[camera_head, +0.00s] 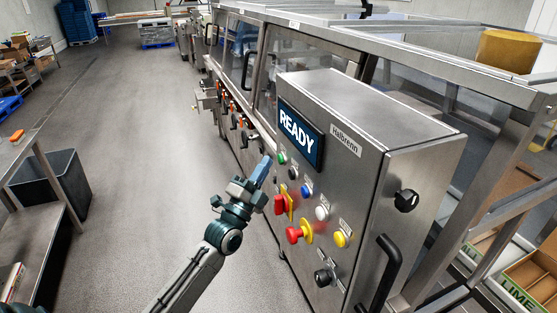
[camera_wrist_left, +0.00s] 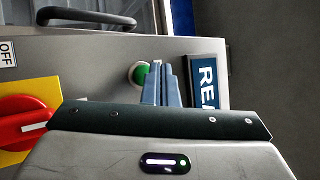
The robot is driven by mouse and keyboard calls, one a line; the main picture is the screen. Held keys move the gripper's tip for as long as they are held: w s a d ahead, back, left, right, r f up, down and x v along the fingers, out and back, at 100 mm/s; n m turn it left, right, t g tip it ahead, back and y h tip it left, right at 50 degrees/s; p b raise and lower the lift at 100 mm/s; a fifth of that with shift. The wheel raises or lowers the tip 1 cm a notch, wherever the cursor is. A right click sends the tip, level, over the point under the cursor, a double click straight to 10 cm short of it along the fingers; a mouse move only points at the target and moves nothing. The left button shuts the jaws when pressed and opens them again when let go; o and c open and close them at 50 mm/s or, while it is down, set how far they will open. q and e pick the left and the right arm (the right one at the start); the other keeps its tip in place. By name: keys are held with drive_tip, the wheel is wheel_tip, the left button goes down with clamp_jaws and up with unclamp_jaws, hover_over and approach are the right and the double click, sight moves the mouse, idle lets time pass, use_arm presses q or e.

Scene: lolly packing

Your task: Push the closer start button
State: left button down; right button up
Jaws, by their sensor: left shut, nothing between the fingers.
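The green start button (camera_head: 282,158) is on the front of the steel control box, below and left of the screen that reads READY (camera_head: 300,134). My left gripper (camera_head: 264,163) is shut and empty, its blue fingertips just left of the green button in the head view. In the left wrist view the green button (camera_wrist_left: 139,74) shows beside the shut blue fingers (camera_wrist_left: 160,84), partly hidden by them. I cannot tell whether the fingertips touch the button. The READY screen (camera_wrist_left: 205,82) is to the right of the fingers there. My right gripper is not in view.
The control box (camera_head: 350,110) also carries a red rotary switch (camera_head: 280,204), a red emergency stop (camera_head: 294,235), blue (camera_head: 306,190), white (camera_head: 321,213) and yellow (camera_head: 341,239) buttons, and a black handle (camera_head: 386,272). A black bin (camera_head: 50,184) stands at the left. The floor (camera_head: 140,150) between is clear.

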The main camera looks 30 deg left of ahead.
use_arm(q)
drive_tip(key=shift+w, duration=0.1)
idle(0.6)
drive_tip(key=shift+w+d, duration=0.25)
drive_tip(key=shift+d, duration=0.05)
